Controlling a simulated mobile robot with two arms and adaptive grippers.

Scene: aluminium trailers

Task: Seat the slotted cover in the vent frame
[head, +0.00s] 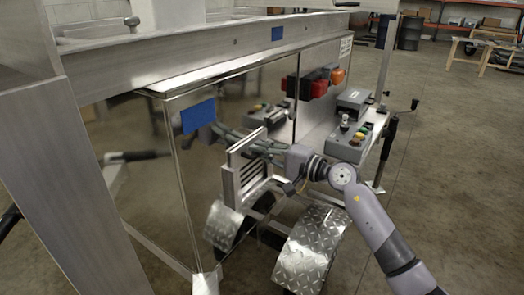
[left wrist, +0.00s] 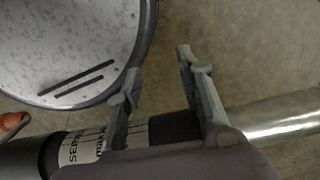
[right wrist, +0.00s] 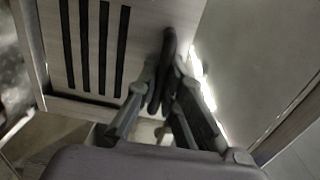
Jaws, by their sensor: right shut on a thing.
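The slotted cover (head: 246,158), a pale metal plate with dark slots, stands upright near the trailer's polished side in the head view. Its slots show at the left of the right wrist view (right wrist: 92,45). My right gripper (head: 284,158) is at the cover's right side. In the right wrist view its fingers (right wrist: 166,75) are shut on a dark grip on the cover. I cannot tell the vent frame apart from the cover, nor whether they touch. My left gripper (left wrist: 160,64) is open and empty in the left wrist view.
Diamond-plate wheel guards (head: 308,250) lie below and right of the cover. A grey control box (head: 345,143) stands on a shelf to the right. In the left wrist view, a round metal plate (left wrist: 65,40) and a labelled dark cylinder (left wrist: 168,128) lie beyond the left fingers.

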